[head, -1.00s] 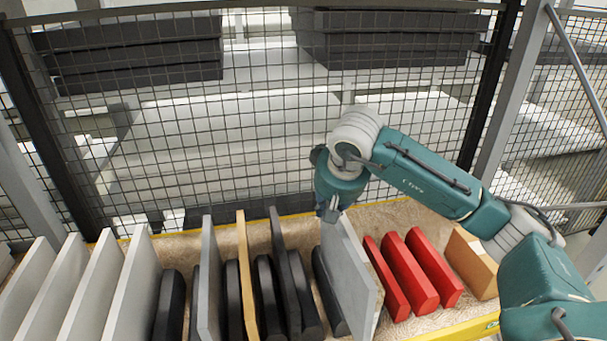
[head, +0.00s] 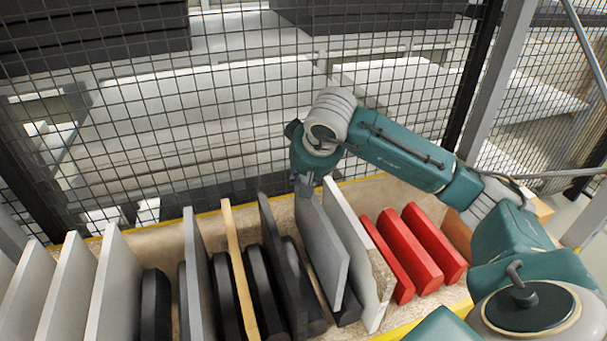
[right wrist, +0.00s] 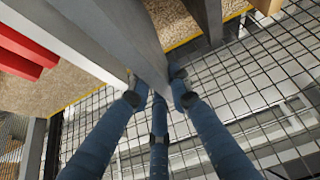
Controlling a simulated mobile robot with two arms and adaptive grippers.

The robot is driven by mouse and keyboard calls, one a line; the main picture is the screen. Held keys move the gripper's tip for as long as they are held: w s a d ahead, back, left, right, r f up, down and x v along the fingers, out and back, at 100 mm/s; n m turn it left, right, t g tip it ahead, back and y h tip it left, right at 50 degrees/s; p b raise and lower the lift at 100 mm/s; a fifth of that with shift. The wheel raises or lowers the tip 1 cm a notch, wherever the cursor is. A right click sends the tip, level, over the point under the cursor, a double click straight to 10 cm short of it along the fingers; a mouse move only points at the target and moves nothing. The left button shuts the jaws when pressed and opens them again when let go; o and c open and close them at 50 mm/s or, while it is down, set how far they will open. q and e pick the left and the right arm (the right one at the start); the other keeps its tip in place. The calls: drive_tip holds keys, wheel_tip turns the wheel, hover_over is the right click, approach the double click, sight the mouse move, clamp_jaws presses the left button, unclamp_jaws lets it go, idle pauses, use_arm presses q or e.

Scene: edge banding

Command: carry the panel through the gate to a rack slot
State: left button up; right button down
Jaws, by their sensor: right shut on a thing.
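My right gripper (head: 305,186) is shut on the top far corner of a grey panel (head: 325,250). The panel stands upright, edge-on toward the fence, over the rack (head: 290,208), just left of a pale panel (head: 357,255). In the right wrist view the fingers (right wrist: 158,88) close around the grey panel (right wrist: 112,32), with the pale panel beside it on the left. Whether the held panel's lower edge touches the rack floor cannot be told. A clear gate opening is not seen. My left gripper is out of view.
Red blocks (head: 410,255) stand right of the pale panel. Black blocks (head: 262,285), a yellow board (head: 240,275) and several white panels (head: 115,285) stand to the left. A wire mesh fence (head: 240,120) rises close behind the rack, with posts at the right.

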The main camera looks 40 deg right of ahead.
wheel_tip(320, 180, down, 5)
drive_tip(key=b, duration=0.4)
drive_tip(key=shift+s+f, duration=0.1)
drive_tip(key=c, duration=1.8)
unclamp_jaws()
drive_tip(key=shift+c, duration=0.2)
drive_tip(key=o, duration=0.3)
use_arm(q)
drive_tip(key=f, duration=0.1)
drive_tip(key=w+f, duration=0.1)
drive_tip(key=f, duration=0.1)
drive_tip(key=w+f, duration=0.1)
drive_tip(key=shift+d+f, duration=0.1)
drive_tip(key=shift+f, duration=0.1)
use_arm(e)
drive_tip(key=v, duration=1.2)
drive_tip(key=shift+s, duration=0.1)
